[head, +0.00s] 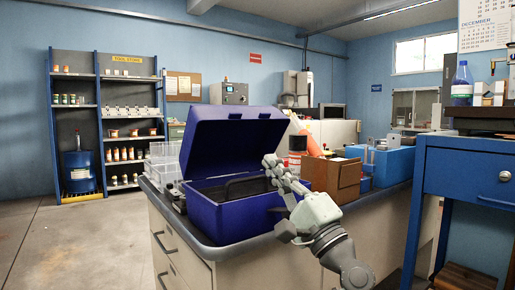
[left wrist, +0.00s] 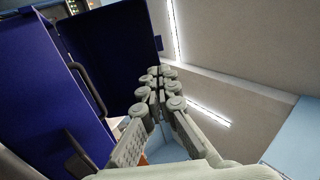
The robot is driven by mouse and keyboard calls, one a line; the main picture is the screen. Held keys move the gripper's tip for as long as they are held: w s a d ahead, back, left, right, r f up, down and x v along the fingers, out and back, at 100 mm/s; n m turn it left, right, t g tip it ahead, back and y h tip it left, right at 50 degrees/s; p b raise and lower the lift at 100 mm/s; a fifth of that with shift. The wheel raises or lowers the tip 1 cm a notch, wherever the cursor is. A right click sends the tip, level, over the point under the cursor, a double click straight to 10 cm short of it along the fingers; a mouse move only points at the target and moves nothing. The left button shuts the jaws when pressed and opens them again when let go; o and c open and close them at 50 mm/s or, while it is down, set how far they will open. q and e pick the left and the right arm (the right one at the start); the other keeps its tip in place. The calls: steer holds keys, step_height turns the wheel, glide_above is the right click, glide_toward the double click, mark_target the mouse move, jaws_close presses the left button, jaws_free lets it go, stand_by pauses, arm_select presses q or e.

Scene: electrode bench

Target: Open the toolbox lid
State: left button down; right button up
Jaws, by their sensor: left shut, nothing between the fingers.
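The blue toolbox (head: 240,215) stands on the bench with its lid (head: 225,140) raised, tilted up at the back. A dark tray handle shows inside the open box. My left gripper (head: 272,168) is at the right side of the box, near the lid's lower right edge, with its fingers shut and empty. Whether it touches the lid is unclear. In the left wrist view the closed fingers (left wrist: 157,76) point toward the lid (left wrist: 115,50), with the box body (left wrist: 40,90) at the left. My right gripper is not in view.
A brown box (head: 330,178) and a blue case (head: 385,162) stand right of the toolbox. Clear bins (head: 163,162) stand to its left. A blue workbench (head: 465,170) is at the right. The floor at left is free.

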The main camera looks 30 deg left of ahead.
mark_target(237, 116)
arm_select(q)
steer(key=p+x, duration=0.2)
steer(key=x, duration=1)
steer(key=shift+a+r, duration=0.15)
steer(key=shift+r, duration=0.05)
steer(key=shift+w+a+r, duration=0.15)
steer(key=shift+a+r, duration=0.15)
steer(key=shift+a, duration=0.2)
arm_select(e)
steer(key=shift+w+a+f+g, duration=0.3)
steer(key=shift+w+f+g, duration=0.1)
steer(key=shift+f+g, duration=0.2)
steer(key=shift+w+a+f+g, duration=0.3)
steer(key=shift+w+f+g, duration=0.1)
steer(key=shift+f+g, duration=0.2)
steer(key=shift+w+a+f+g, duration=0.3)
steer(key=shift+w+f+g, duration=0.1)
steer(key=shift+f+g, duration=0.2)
arm_select(q)
steer(key=shift+r, duration=0.1)
